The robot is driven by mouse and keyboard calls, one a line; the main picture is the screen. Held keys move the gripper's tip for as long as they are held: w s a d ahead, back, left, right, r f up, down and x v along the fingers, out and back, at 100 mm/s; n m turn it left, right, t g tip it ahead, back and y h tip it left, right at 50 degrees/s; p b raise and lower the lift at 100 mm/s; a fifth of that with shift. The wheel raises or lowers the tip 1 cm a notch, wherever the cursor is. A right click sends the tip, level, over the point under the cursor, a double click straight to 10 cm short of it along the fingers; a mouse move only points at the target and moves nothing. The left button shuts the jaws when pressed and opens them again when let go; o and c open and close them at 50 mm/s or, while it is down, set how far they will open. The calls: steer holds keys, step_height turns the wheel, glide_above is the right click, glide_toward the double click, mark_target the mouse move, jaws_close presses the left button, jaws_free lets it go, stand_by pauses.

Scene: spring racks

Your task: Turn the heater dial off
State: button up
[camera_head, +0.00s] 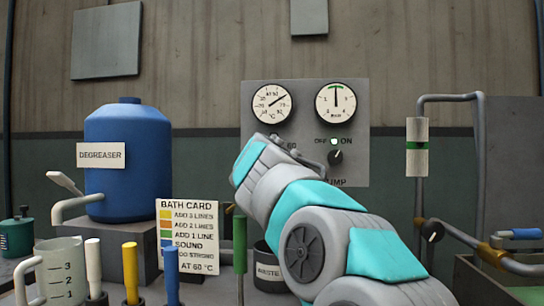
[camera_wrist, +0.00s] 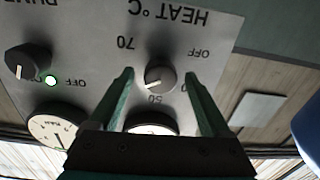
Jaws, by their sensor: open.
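The heater dial (camera_wrist: 160,79) is a small grey knob on a grey panel marked HEAT °C, upside down in the wrist view. Marks 70, 50 and OFF show around it. A pale pointer line on the knob points to the lower left of the picture, not at OFF. My gripper (camera_wrist: 159,73) is open, with one dark green finger on each side of the dial. Gaps show between fingers and knob, and I see no contact. In the head view my arm hides the dial; only part of the panel (camera_head: 358,110) and a 60 mark show.
The pump dial (camera_head: 336,157), a black knob with a lit green lamp (camera_wrist: 50,81), sits beside the heater dial. Two gauges (camera_head: 271,104) are above. A blue degreaser tank (camera_head: 127,150), a bath card (camera_head: 187,270) and coloured-handled tools stand left; pipes (camera_head: 420,190) run right.

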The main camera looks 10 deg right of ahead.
steer(key=shift+c, duration=0.4)
jaws_close()
